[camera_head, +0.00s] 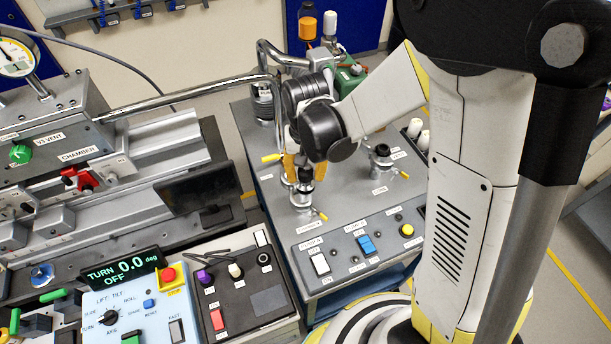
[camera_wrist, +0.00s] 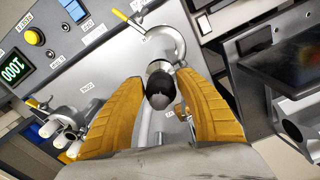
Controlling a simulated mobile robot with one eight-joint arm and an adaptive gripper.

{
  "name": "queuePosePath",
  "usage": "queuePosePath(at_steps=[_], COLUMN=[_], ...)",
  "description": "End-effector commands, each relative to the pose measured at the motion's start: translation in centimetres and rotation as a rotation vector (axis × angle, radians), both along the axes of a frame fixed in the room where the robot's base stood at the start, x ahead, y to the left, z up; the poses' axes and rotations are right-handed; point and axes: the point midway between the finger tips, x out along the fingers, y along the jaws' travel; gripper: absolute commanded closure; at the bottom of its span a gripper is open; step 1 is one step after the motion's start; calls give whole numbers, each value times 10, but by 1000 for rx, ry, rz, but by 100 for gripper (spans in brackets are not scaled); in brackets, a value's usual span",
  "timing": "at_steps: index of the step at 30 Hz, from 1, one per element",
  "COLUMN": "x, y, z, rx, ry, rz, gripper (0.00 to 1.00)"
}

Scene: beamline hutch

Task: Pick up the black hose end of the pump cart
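The black hose end (camera_wrist: 160,92) shows in the wrist view as a dark rounded tip with a pale metal collar, above the grey top of the pump cart (camera_head: 264,184). My gripper (camera_wrist: 162,80) has two orange fingers, one on each side of the hose end, with narrow gaps beside it. It looks open around the tip, not closed on it. In the head view my gripper (camera_head: 293,166) points down over a round metal fitting near the cart's left side. My wrist hides much of the hose end there.
A bent metal pipe (camera_head: 190,97) runs from the chamber bench to the cart's back left. The cart's front panel has a blue switch (camera_head: 367,244) and a yellow button (camera_head: 407,230). A control box (camera_head: 140,305) stands at front left. White cylinders (camera_wrist: 62,135) stand on the cart.

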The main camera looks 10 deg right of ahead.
Motion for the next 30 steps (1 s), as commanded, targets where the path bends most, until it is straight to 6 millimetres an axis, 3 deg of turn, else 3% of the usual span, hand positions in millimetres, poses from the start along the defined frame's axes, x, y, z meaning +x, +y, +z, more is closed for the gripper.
queuePosePath(at_steps=[1,3,4,19,26,30], x=[0,0,0,0,0,-5], y=[0,0,0,0,0,-31], z=[0,0,0,7,44,61], rx=[0,0,0,0,0,0], ry=[0,0,0,0,0,0], rz=[0,0,0,0,0,-6], gripper=[77,98,100,100,100,100])
